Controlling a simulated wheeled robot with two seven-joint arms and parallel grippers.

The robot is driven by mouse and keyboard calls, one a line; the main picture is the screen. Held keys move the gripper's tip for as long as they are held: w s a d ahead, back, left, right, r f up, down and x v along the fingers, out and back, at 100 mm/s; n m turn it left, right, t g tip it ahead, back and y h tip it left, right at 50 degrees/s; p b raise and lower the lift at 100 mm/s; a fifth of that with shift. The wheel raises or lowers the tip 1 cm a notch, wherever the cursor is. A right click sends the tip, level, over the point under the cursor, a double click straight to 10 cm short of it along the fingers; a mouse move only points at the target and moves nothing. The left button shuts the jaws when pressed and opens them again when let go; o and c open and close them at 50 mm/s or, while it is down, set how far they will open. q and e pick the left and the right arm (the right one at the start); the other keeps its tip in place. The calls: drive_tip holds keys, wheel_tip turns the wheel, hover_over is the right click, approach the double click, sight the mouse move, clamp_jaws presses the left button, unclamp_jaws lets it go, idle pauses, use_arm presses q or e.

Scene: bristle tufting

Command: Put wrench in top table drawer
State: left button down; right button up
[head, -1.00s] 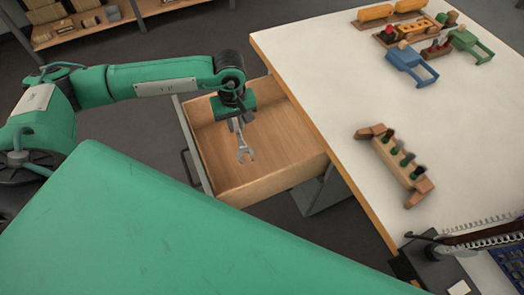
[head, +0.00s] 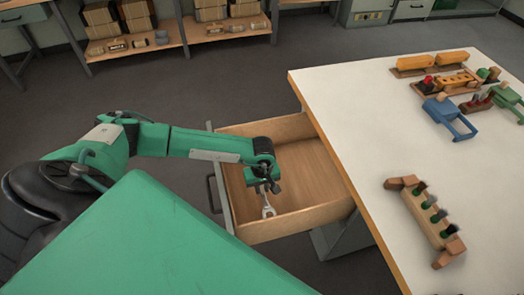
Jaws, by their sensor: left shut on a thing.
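The wrench (head: 268,209) is silver-grey with an open-ended jaw pointing down. My left gripper (head: 265,188) is shut on its upper part and holds it upright inside the outline of the open drawer. The wrench's lower end shows near the drawer's front inner corner; I cannot tell whether it touches the drawer floor. The top table drawer (head: 312,178) is pulled out to the left from under the white table (head: 370,125). Its wooden floor looks bare apart from the wrench. My right gripper is not in view.
On the table a wooden rack with dark and green pegs (head: 430,217) stands near the front. A blue clamp-like piece (head: 447,115) and several orange and wooden blocks are at the back. Shelves with boxes (head: 185,35) stand behind. Dark floor (head: 190,100) is clear left of the drawer.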

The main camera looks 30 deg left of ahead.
sight(262, 189)
use_arm(q)
wheel_tip(262, 189, down, 4)
drive_tip(key=shift+r, duration=0.1)
idle(0.4)
drive_tip(key=shift+f, duration=0.2)
